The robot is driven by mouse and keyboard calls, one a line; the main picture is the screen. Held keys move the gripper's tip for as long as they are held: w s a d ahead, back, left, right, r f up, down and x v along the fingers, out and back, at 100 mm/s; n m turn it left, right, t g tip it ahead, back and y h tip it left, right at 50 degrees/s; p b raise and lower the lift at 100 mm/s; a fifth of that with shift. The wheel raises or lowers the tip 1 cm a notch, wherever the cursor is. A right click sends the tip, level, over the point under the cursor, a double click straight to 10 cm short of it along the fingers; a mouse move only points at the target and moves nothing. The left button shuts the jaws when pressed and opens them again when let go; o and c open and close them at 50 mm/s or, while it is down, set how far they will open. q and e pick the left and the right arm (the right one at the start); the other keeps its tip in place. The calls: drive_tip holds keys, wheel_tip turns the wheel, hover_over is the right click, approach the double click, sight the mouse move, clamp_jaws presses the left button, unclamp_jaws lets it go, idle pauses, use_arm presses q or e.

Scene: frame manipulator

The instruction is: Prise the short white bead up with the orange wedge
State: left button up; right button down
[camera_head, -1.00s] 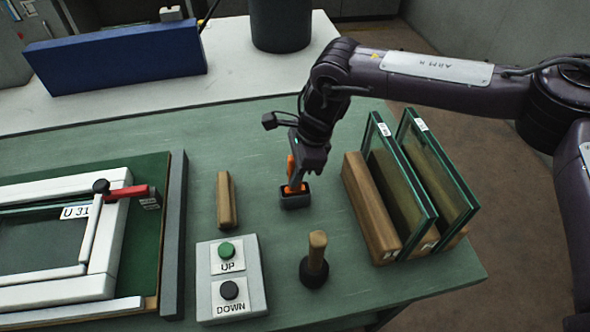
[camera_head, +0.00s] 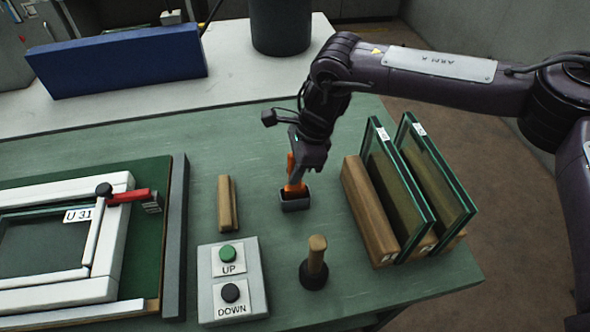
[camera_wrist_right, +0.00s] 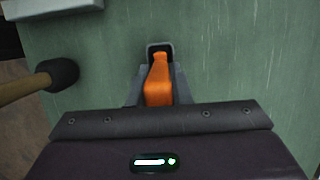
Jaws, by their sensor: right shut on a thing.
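The orange wedge (camera_head: 294,186) stands upright with its lower end in or just above a small dark holder (camera_head: 295,204). My right gripper (camera_head: 298,176) is shut on the wedge from above. In the right wrist view the wedge (camera_wrist_right: 158,82) lies between the fingers, with the dark holder (camera_wrist_right: 160,52) around or behind its tip. The white frame (camera_head: 115,235) lies at the left on a green board, with white beads along its inner edges. A short white bead (camera_head: 95,230) appears to run along the frame's right inner side. My left gripper is not in view.
A red-handled clamp (camera_head: 128,196) sits on the frame's corner. An UP/DOWN button box (camera_head: 240,301), a wooden block (camera_head: 227,205) and a wooden-handled tool (camera_head: 316,262) stand nearby. Glass panes (camera_head: 397,185) stand in a wooden rack at the right.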

drive_tip(key=shift+r+p, duration=1.25)
drive_tip(key=shift+r, duration=1.25)
drive_tip(key=shift+f, duration=0.1)
